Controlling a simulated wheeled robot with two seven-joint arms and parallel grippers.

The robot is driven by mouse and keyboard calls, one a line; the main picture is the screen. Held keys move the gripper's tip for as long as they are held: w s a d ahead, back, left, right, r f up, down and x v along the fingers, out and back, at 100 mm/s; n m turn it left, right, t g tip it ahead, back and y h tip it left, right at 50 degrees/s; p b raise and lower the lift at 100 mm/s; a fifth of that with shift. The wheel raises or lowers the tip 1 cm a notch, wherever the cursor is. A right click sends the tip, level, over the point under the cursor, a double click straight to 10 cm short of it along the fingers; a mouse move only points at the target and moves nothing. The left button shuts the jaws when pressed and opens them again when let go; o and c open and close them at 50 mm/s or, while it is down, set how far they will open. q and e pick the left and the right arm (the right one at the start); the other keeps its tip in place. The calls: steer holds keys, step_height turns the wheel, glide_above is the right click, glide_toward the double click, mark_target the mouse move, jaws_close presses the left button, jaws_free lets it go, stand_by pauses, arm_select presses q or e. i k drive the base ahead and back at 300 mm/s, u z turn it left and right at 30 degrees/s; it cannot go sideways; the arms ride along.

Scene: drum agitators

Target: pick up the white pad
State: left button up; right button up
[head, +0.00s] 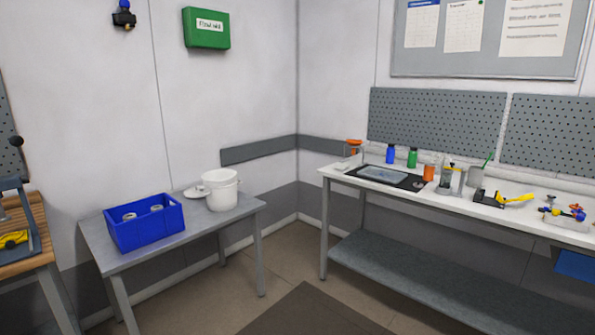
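A small flat white item (341,166), which looks like the white pad, lies at the left end of the white workbench (330,174). It is too small to make out in detail. It lies left of a black mat (354,172) that has a pale grey-blue sheet or tray (383,174) on it. Neither of my grippers is in view.
An orange-topped item (354,147), blue bottle (390,154), green bottle (413,157), orange container (430,172) and yellow tool (516,199) stand or lie on the workbench. A grey table (224,222) holds a blue crate (150,234) and white bucket (221,191). Floor lies between.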

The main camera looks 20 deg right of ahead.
mark_target(341, 166)
steer(key=u, duration=0.1)
steer(key=i, duration=2.6)
steer(key=z, duration=0.45)
